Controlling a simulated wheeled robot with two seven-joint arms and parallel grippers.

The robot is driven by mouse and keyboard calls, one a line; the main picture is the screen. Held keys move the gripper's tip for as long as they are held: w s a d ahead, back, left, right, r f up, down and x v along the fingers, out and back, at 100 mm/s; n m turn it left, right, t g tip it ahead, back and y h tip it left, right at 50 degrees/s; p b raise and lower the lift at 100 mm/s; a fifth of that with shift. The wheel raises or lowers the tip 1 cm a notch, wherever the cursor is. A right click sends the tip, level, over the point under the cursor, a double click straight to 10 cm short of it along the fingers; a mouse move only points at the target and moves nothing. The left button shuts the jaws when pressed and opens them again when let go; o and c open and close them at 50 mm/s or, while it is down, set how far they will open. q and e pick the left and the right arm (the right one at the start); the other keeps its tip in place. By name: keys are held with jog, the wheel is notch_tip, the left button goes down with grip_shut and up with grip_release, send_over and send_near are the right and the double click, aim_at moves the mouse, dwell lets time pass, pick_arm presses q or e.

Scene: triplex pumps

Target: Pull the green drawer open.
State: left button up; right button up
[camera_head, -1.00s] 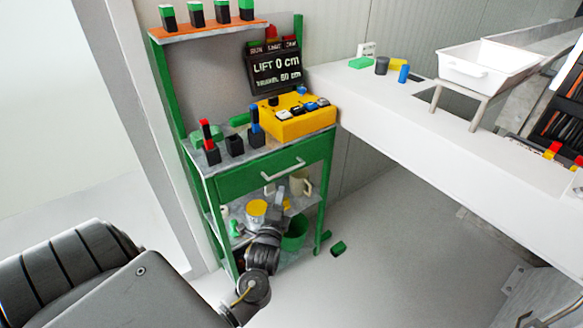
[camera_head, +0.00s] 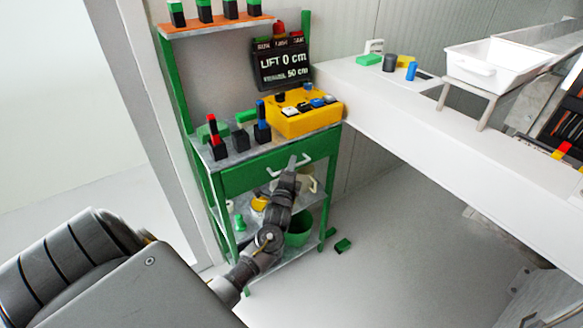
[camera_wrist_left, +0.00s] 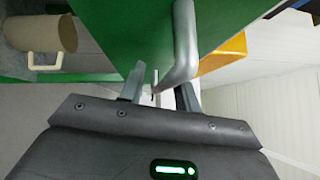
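The green drawer (camera_head: 245,178) sits under the top of the green-framed cart and looks closed. Its pale bar handle (camera_head: 303,159) is on the drawer front. My left gripper (camera_head: 292,161) is right at the handle, partly covering it. In the left wrist view, the handle (camera_wrist_left: 182,45) comes down from the green drawer front (camera_wrist_left: 130,30) and bends toward the gap between the fingers of my left gripper (camera_wrist_left: 160,90). The fingers stand apart, so the gripper is open. I cannot tell whether they touch the bar. My right gripper is not in view.
A yellow button box (camera_head: 300,120) and several black holders stand on the cart top. A green bin (camera_head: 298,230) and a beige mug (camera_wrist_left: 45,38) are on shelves below. A small green block (camera_head: 343,246) lies on the floor. A white bench (camera_head: 400,110) is at right.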

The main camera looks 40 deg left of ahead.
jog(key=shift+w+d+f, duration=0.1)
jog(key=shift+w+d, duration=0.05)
pick_arm(q)
grip_shut()
jog(key=shift+f, duration=0.1)
